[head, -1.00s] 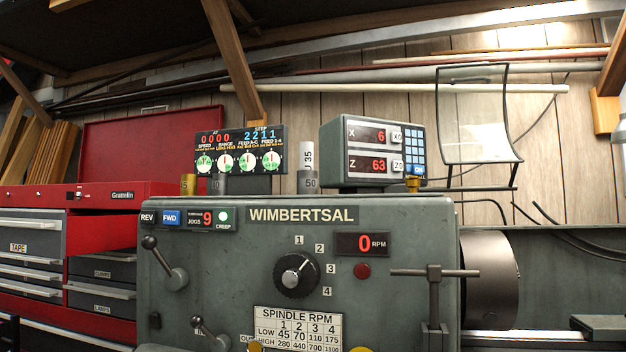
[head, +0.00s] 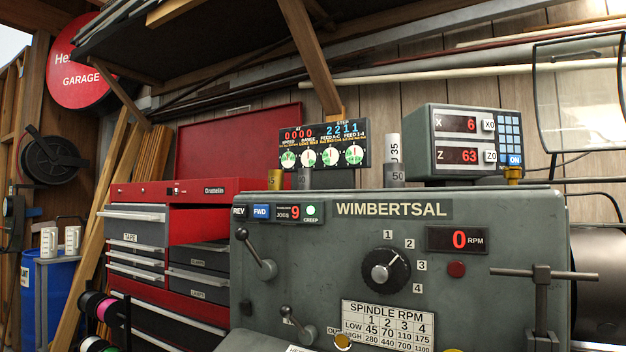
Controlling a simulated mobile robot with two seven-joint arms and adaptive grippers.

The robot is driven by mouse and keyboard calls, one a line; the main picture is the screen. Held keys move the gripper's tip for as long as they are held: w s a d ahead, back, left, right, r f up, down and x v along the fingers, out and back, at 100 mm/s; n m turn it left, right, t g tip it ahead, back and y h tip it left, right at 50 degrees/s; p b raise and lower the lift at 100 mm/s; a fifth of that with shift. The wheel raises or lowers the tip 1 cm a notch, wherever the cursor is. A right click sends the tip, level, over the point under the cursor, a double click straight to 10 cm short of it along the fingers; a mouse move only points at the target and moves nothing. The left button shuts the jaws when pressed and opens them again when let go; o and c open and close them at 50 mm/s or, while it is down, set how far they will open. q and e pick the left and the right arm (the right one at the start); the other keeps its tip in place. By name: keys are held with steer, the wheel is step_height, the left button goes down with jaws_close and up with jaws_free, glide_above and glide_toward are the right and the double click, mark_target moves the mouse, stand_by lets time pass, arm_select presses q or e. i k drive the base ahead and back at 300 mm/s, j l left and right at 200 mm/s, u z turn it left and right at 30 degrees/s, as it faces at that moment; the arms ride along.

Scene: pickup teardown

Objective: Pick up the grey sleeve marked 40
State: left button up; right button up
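On top of the grey lathe headstock (head: 400,205) stand several small sleeves in the head view. A grey sleeve (head: 303,179) stands in front of the dial panel, to the right of a brass-coloured sleeve (head: 274,180); its marking is too small to read surely. Another grey sleeve marked 50 (head: 395,175) stands further right, with a white cylinder marked 35 (head: 393,147) rising above it; I cannot tell whether it is in or behind it. No sleeve is clearly readable as 40. Neither of my grippers is in view.
The dial panel (head: 325,147) and the X/Z readout box (head: 465,143) stand on the headstock, with a brass piece (head: 513,175) by the readout. A red tool chest (head: 160,190) with an open drawer is left of the lathe. A wooden brace (head: 316,60) hangs above.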

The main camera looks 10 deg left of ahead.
mark_target(305, 175)
steer(key=i+j+z, duration=0.1)
steer(key=j, duration=0.25)
steer(key=i+j, duration=0.2)
steer(key=j, duration=0.2)
steer(key=i+j+z, duration=0.15)
steer(key=j, duration=0.25)
